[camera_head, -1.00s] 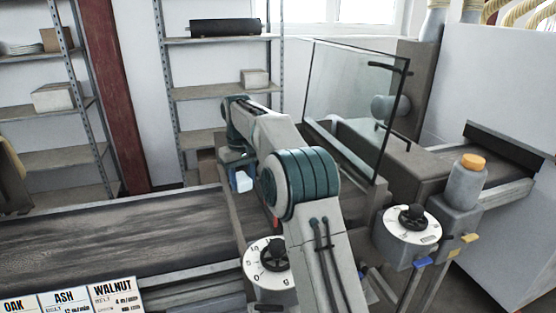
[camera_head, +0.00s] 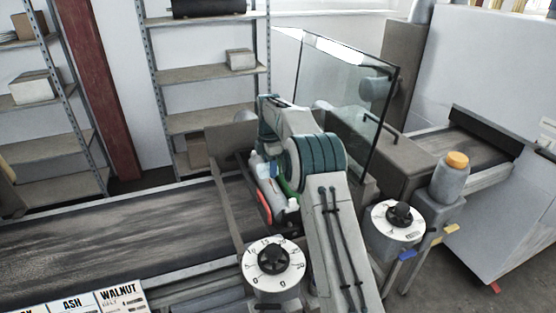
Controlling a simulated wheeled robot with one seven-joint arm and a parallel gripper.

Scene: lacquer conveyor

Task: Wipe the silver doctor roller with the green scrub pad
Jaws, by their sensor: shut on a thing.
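My gripper (camera_head: 259,167) hangs below my wrist at the near end of the coating unit, partly hidden by my own arm. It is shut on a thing. A small bright green patch (camera_head: 286,187) shows between it and my elbow and looks like the scrub pad; its outline is mostly covered. The silver doctor roller cannot be clearly made out. The area behind my forearm, inside the unit, is hidden, so contact between pad and roller cannot be told.
A dark conveyor belt (camera_head: 110,235) runs at left. A glass guard (camera_head: 335,85) stands just right of my forearm. Two dials (camera_head: 271,262) (camera_head: 391,222) and an orange-capped container (camera_head: 451,180) stand in front. Shelves (camera_head: 205,75) stand behind.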

